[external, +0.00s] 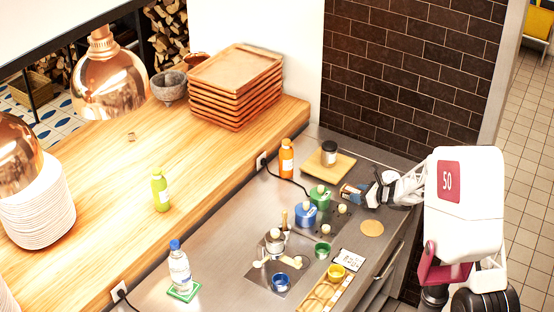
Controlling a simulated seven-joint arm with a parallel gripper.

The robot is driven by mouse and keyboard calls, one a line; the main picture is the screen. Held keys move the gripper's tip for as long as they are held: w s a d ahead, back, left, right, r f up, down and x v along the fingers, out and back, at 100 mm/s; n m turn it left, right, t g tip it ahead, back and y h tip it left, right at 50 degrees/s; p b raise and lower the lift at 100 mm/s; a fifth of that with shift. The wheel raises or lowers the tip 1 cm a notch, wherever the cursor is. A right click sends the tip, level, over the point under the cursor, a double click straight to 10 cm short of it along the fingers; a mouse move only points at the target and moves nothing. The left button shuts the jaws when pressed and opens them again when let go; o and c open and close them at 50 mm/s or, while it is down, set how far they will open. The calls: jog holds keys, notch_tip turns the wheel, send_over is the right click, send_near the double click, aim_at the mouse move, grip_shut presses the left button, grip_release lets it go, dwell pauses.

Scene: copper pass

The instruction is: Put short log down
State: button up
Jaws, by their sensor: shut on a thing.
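My gripper (350,191) reaches in from the right over the steel counter, to the right of the green pot. It is shut on a small brownish thing, which I take to be the short log (346,190). The dark and bluish fingers hide most of it, so its shape and tilt are unclear. It appears close above the counter; I cannot tell whether it touches. A round tan mat (372,229) lies bare below and to the right of my gripper.
A green pot (320,196) and a blue pot (305,215) stand close on the left. A wooden board (345,166) with a dark jar (329,151) lies behind. Small cups, a wooden tray (312,302) and a white card (350,260) are in front.

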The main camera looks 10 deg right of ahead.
jog(key=o, duration=1)
jog(key=shift+c, duration=0.2)
jog(key=shift+r, duration=0.15)
jog(key=shift+s+d+r, duration=0.1)
jog(key=shift+v, duration=5.8)
